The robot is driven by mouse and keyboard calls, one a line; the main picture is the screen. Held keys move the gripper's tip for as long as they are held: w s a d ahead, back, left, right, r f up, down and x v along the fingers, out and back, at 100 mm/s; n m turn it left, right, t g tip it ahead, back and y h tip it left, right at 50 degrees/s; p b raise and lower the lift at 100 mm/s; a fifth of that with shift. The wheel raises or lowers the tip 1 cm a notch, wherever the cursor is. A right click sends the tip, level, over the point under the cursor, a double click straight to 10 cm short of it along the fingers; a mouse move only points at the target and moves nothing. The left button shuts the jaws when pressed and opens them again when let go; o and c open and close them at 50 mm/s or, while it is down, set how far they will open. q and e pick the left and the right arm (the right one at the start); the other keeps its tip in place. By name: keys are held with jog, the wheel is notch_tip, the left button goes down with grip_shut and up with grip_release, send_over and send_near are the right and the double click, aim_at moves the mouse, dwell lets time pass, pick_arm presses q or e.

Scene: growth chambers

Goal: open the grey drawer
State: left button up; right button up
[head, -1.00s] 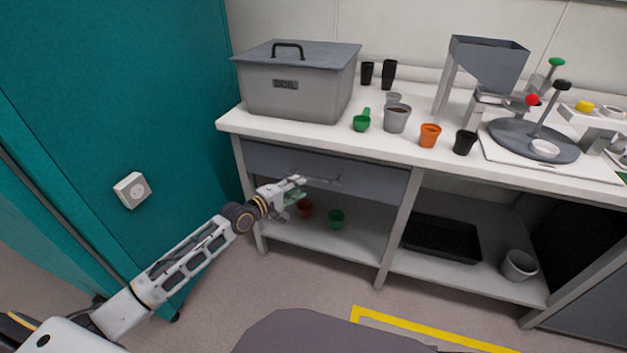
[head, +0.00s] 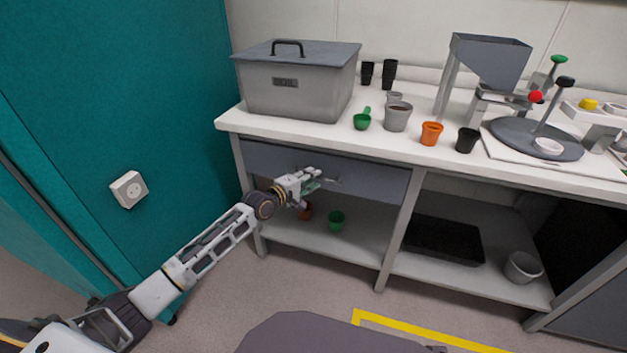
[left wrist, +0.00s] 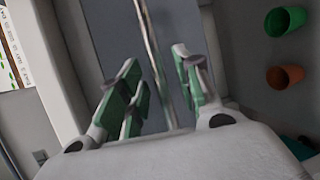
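The grey drawer (head: 365,178) is a blue-grey front panel under the white worktop, and it looks shut. Its thin bar handle (left wrist: 152,45) shows in the left wrist view. My left gripper (head: 318,182) is at the drawer front, hiding part of the handle. In the left wrist view its green-padded fingers (left wrist: 162,78) are apart, with the bar running between them. A gap shows on both sides of the bar, so the fingers are not closed on it. My right gripper is in neither view.
A lidded grey soil bin (head: 300,95), several pots and a hopper (head: 485,62) stand on the worktop (head: 400,147). The lower shelf holds a green pot (head: 337,220) and a black tray (head: 443,240). A teal cabinet (head: 110,100) stands close on the left.

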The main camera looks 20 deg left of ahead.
pick_arm(q)
jog(key=shift+x, duration=0.8)
jog(key=shift+c, duration=0.2)
grip_shut()
